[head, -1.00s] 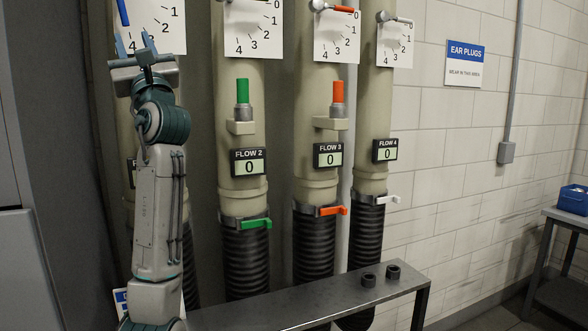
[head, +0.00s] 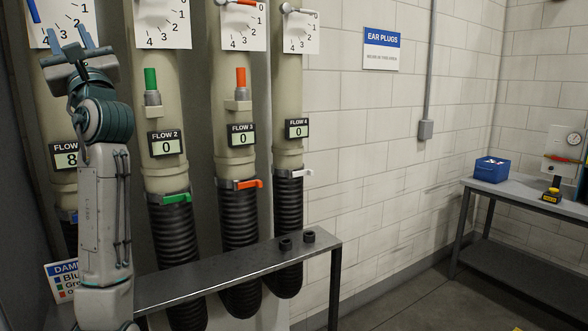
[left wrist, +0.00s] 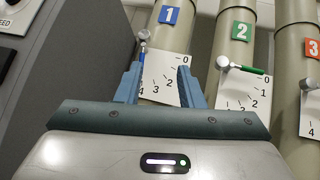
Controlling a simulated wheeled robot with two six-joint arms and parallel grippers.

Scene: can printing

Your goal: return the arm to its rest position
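My left arm (head: 104,210) stands raised in front of the leftmost pipe, its forearm upright. My left gripper (head: 70,38) is at its top, fingers pointing up, open with nothing between them. In the left wrist view the gripper's two blue fingers (left wrist: 158,80) are spread apart, with the dial card (left wrist: 163,82) of pipe 1 behind the gap. The blue lever (head: 33,11) of pipe 1 shows beyond the gripper, apart from it in the head view; in the left wrist view the lever (left wrist: 142,52) hangs down near the left finger. My right gripper is not in view.
A metal bench (head: 200,277) with two dark rings runs before the pipes. The FLOW 1 display (head: 66,155) reads 8; FLOW 2, 3 and 4 read 0. A side table (head: 540,200) with a blue bin (head: 491,170) stands right. Open floor lies between.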

